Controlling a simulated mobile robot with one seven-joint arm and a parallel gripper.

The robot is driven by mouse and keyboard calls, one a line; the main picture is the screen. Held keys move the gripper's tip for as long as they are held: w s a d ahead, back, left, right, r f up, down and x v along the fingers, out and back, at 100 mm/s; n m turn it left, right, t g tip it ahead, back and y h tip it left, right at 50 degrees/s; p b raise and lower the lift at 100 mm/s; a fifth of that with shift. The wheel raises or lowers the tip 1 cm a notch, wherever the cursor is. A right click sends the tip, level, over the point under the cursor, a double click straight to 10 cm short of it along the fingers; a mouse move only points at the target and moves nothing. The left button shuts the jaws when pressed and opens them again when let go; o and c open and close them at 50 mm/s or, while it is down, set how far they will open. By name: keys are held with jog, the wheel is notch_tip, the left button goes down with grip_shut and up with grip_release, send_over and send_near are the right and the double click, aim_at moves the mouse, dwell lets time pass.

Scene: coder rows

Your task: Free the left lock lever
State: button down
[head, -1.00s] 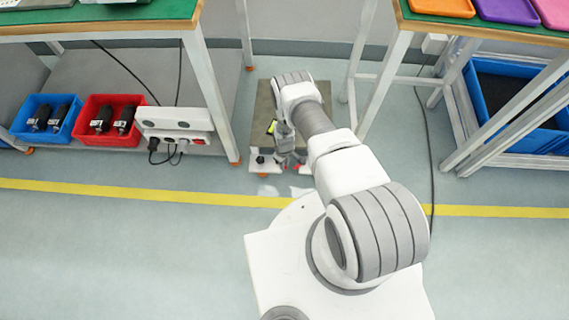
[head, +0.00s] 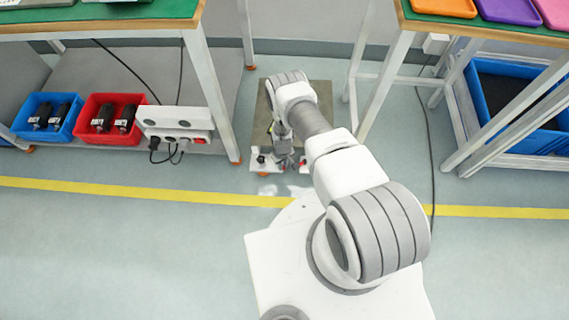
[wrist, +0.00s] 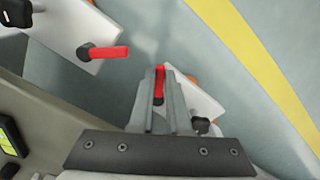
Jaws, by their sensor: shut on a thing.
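In the wrist view the fingers of my gripper (wrist: 160,88) are shut on a red lever, the left lock lever (wrist: 160,82). Its red part shows between the two fingers. This lever is at a white foot (wrist: 190,95) with a black knob (wrist: 201,125). The other red lever (wrist: 108,52) sticks out from a black pivot on the second white foot (wrist: 82,32), apart from my gripper. In the head view the left foot (head: 262,167) shows below my arm, and my gripper (head: 284,158) covers the held lever.
A yellow floor line (head: 150,194) runs in front of the feet. A workbench leg (head: 212,85) and a white power box (head: 178,122) stand to the left. Another bench leg (head: 384,85) stands to the right. Blue (head: 45,117) and red (head: 108,118) bins are farther left.

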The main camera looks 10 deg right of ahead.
aim_at(276, 171)
jog(key=m, duration=0.1)
jog(key=a+m, duration=0.1)
jog(key=m, duration=0.1)
jog(key=shift+a+m, duration=0.15)
jog(key=shift+m, duration=0.15)
jog(key=shift+a+m, duration=0.25)
jog(key=shift+m, duration=0.55)
jog(key=shift+a+m, duration=0.25)
jog(key=shift+m, duration=0.55)
jog(key=c, duration=0.9)
grip_release()
jog(key=shift+r, duration=0.1)
jog(key=r+p, duration=0.2)
jog(key=r, duration=0.3)
jog(key=r+p, duration=0.3)
jog(key=r, duration=0.3)
jog(key=r+p, duration=0.2)
jog(key=r, duration=0.4)
jog(key=shift+a+r, duration=0.1)
jog(key=shift+a, duration=0.15)
